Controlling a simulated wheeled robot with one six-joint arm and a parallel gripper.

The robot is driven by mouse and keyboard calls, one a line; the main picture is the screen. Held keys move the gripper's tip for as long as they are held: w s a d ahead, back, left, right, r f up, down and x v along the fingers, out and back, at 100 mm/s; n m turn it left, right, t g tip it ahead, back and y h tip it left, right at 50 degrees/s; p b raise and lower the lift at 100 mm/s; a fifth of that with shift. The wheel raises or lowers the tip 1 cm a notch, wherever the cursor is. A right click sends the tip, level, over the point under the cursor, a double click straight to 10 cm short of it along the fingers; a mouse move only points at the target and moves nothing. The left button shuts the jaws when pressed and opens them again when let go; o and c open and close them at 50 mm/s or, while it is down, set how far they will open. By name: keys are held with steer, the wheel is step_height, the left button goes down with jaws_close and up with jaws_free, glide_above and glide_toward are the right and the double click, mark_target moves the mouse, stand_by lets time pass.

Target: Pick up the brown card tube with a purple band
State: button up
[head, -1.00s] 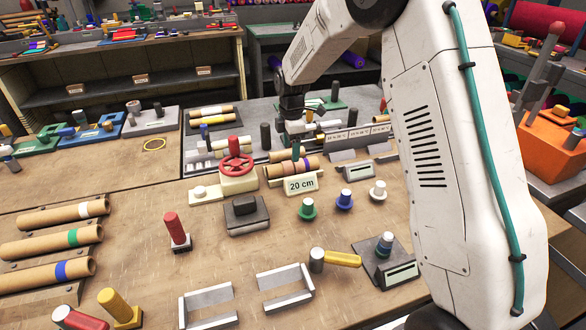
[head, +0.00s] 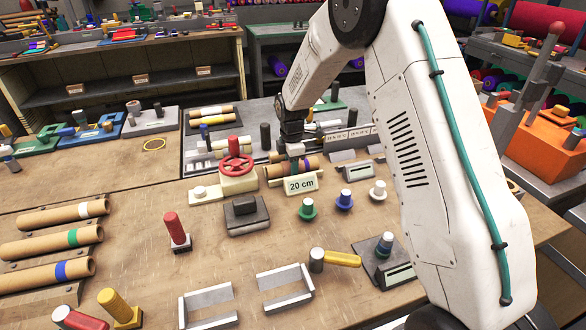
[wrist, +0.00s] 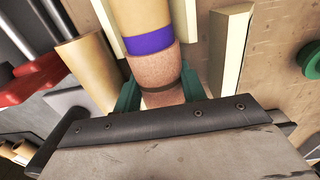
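The brown card tube with a purple band (head: 285,170) lies in a low cradle behind the "20 cm" sign in the head view. In the wrist view the tube (wrist: 150,62) shows tan card, a purple band, a speckled pinkish-brown stretch and a dark ring. My gripper (wrist: 159,88) is over it, its green fingers on either side of the pinkish-brown stretch. No clear gap shows between fingers and tube, but I cannot tell whether they press on it. In the head view my gripper (head: 294,152) is low over the cradle and its fingertips are hidden.
The "20 cm" sign (head: 300,185) stands just in front. A red handwheel (head: 236,164) on a cream base is close on the left. Green (head: 307,209), blue and white pegs stand in front. A rack of banded tubes (head: 50,243) is at left.

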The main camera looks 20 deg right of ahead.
jaws_close()
step_height(320, 180, up, 10)
stand_by(0.3)
stand_by(0.5)
